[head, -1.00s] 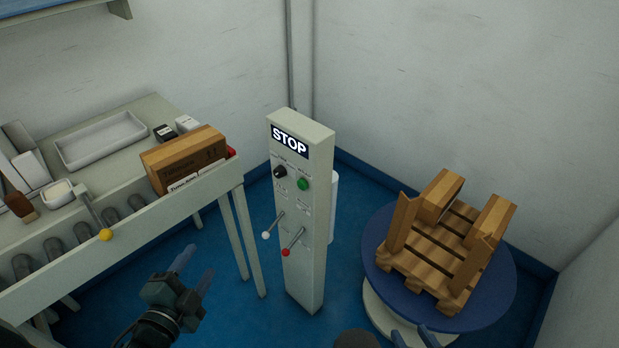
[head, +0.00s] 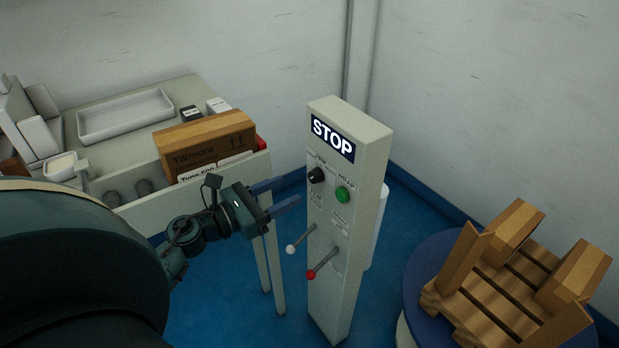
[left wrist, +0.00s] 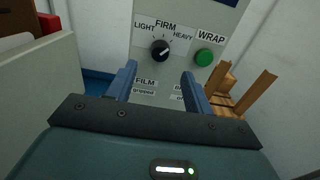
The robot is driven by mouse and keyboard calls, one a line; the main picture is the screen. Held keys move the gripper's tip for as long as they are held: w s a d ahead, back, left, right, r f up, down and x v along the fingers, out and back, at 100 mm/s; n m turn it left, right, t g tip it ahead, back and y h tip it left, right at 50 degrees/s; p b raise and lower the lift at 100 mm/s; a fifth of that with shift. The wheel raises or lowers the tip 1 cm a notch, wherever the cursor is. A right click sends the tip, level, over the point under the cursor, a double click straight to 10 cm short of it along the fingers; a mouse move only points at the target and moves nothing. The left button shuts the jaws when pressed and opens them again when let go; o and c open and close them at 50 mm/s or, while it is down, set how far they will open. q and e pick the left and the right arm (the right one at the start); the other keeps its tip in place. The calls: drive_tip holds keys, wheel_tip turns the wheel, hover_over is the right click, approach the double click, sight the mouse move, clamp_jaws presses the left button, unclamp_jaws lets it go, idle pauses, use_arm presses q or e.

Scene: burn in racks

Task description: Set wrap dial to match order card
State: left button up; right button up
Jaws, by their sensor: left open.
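The wrap dial (head: 317,175) is a black knob on the pale control post (head: 350,130), under a STOP display. In the left wrist view the dial (left wrist: 159,50) has LIGHT, FIRM and HEAVY labels around its top. Its pale mark seems to point up and right, but is small. My left gripper (head: 287,194) is open and empty, left of the post and apart from it. In the left wrist view its fingers (left wrist: 160,80) frame the area just below the dial. A card with partly hidden print (head: 205,170) leans at the cardboard box; I cannot tell if it is the order card.
A green WRAP button (head: 343,194) is right of the dial. White-tipped (head: 291,249) and red-tipped (head: 312,274) levers stick out below. A cardboard box (head: 205,145) and tray (head: 125,115) are on the left bench. A wooden pallet (head: 500,280) sits on the blue turntable (head: 420,265).

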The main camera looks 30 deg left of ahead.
sight(311, 179)
use_arm(q)
drive_tip(key=x, duration=0.7)
drive_tip(key=shift+p, duration=0.3)
drive_tip(key=shift+c, duration=0.5)
drive_tip(key=c, duration=0.9)
